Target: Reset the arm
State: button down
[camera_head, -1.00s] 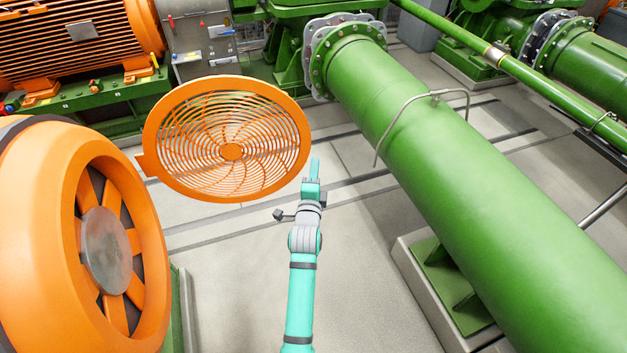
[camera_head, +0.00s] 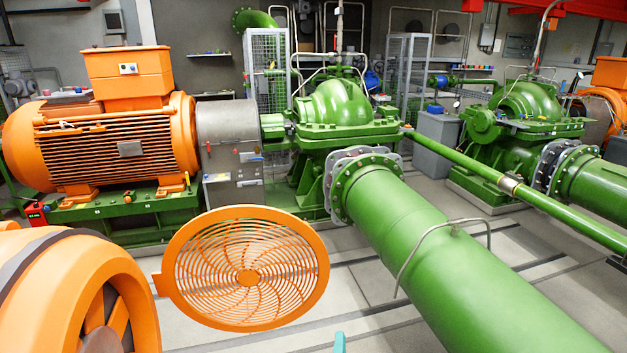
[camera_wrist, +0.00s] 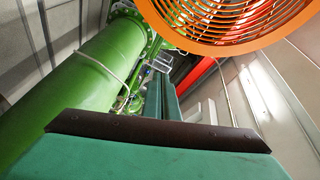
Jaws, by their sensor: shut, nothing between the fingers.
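In the head view only the teal tip of my gripper (camera_head: 340,343) shows at the bottom edge; the rest of my arm is out of that picture. In the wrist view my gripper (camera_wrist: 161,98) shows as teal fingers close together, with nothing between them. The round orange fan grille (camera_head: 247,278) is up and to the left of the gripper tip in the head view. The same grille shows at the top right of the wrist view (camera_wrist: 228,37), apart from my fingers.
A thick green pipe (camera_head: 440,255) runs along the right, with a bent grey handle (camera_head: 425,245) on it. An orange motor housing (camera_head: 140,290) stands at the lower left. An orange motor (camera_head: 115,145) and green pump (camera_head: 340,105) stand behind. Pale floor lies between.

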jog(key=s+f+n+y, duration=0.15)
jog(key=s+n, duration=0.25)
jog(key=s, duration=0.4)
jog(key=s+a+f+n+g, duration=0.1)
jog(key=s+f+n, duration=0.2)
jog(key=s, duration=0.6)
jog(key=s+f+n+y, duration=0.1)
jog(key=s+f+n, duration=0.25)
jog(key=s, duration=0.45)
jog(key=s+a+r+n, duration=0.2)
jog(key=s+a+r, duration=0.1)
jog(key=s, duration=0.6)
jog(key=s+a+r+n+g, duration=0.1)
jog(key=s+a+r+n, duration=0.1)
jog(key=s, duration=0.8)
jog(key=shift+a+r+n, duration=0.4)
jog(key=shift+a+n, duration=0.05)
jog(key=shift+a, duration=0.2)
jog(key=shift+d+h, duration=0.1)
jog(key=shift+h, duration=0.15)
